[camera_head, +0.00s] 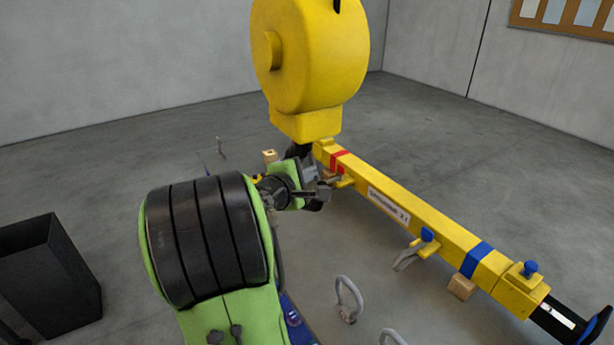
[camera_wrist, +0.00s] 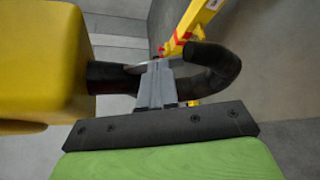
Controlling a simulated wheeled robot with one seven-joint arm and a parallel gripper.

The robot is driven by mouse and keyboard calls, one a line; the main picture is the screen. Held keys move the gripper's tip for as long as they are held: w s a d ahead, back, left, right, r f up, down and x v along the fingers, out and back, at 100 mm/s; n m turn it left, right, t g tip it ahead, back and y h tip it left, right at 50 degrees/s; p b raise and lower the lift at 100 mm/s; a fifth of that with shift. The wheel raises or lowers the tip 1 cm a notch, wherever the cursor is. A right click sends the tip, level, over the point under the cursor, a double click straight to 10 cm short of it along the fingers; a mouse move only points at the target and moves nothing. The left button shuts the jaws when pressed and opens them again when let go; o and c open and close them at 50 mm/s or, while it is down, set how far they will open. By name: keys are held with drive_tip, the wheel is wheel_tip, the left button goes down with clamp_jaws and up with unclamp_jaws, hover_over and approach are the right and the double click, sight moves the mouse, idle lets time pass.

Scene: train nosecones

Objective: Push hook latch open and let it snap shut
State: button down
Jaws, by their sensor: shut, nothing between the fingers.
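The black crane hook (camera_wrist: 222,68) hangs from the big yellow hoist block (camera_head: 310,60). In the wrist view its shank leaves the yellow block (camera_wrist: 40,60) at the left and its curve opens around the fingers. A thin grey piece (camera_wrist: 137,68), perhaps the latch, shows beside the fingertips; I cannot tell whether it is open or closed. My gripper (camera_wrist: 155,68) is shut and empty, its fingers at the hook's mouth and overlapping the hook in view. Contact is unclear. In the head view my gripper (camera_head: 308,168) is just below the block, and the hook (camera_head: 299,150) is mostly hidden.
A long yellow beam (camera_head: 400,205) with red and blue bands lies to the right on wooden blocks (camera_head: 461,287). Grey shackles (camera_head: 349,300) stand at the lower middle. A black bin (camera_head: 50,280) is at the left. Open grey floor lies around.

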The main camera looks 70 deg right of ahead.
drive_tip(key=shift+w+f+b, duration=0.1)
drive_tip(key=shift+f+b, duration=0.1)
drive_tip(key=shift+b, duration=0.45)
drive_tip(key=m+h+b, duration=0.1)
drive_tip(key=b, duration=0.2)
drive_tip(key=w+d+m+h+b, duration=0.1)
drive_tip(key=m+b, duration=0.1)
drive_tip(key=b, duration=0.2)
drive_tip(key=f+m+h+b, duration=0.1)
drive_tip(key=b, duration=0.2)
drive_tip(key=shift+w+d+f+m+b, duration=0.1)
drive_tip(key=shift+w+d+m+b, duration=0.2)
drive_tip(key=shift+m, duration=0.1)
drive_tip(key=shift+w+f, duration=0.1)
drive_tip(key=shift+w, duration=0.05)
